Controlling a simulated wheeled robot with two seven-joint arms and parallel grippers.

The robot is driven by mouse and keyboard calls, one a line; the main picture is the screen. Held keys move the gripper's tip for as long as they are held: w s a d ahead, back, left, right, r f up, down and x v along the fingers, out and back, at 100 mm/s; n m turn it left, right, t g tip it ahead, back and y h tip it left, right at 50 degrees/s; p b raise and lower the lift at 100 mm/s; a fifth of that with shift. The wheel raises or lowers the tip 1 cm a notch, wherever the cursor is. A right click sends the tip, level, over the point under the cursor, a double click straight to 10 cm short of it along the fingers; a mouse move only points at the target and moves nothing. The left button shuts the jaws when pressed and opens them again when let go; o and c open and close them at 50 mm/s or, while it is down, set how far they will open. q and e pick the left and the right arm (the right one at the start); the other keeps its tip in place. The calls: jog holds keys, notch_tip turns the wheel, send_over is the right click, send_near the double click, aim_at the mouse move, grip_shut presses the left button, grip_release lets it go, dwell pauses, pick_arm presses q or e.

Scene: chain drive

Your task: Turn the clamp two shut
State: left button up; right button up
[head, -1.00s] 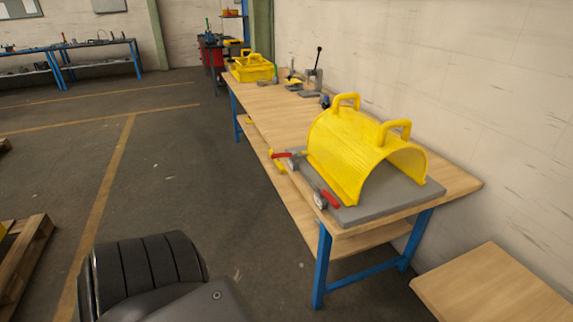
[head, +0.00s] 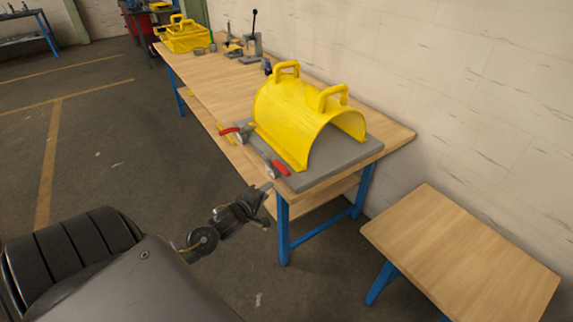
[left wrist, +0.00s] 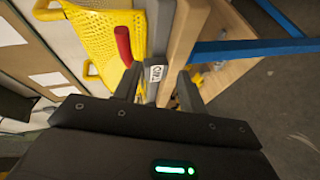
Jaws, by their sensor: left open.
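Two toggle clamps with red handles sit along the front edge of a grey base plate (head: 325,175) under a yellow arched guard (head: 300,112). The far clamp (head: 240,133) has its handle pointing left, away from the guard. The near clamp (head: 278,167) is at the plate's near corner. In the left wrist view a red handle (left wrist: 123,45) stands beside a small white label (left wrist: 157,73) that seems to read "TWO", turned over. My left gripper (head: 267,203) is open and empty, just off the bench corner below the near clamp. The label shows between its fingers (left wrist: 158,88). My right gripper is out of view.
The wooden bench (head: 215,92) runs back along the wall, with a yellow crate (head: 184,36) and small tools at its far end. A smaller wooden table (head: 460,250) stands at the right. The floor left of the bench is clear.

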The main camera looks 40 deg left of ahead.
pick_arm(q)
jog(key=n+t, duration=0.1)
send_near(282, 171)
jog(key=x, duration=0.2)
jog(key=p+x, duration=0.1)
jog(key=x, duration=0.9)
jog(key=shift+w+a+f, duration=0.1)
jog(key=shift+w+f, duration=0.1)
jog(key=shift+w, duration=0.15)
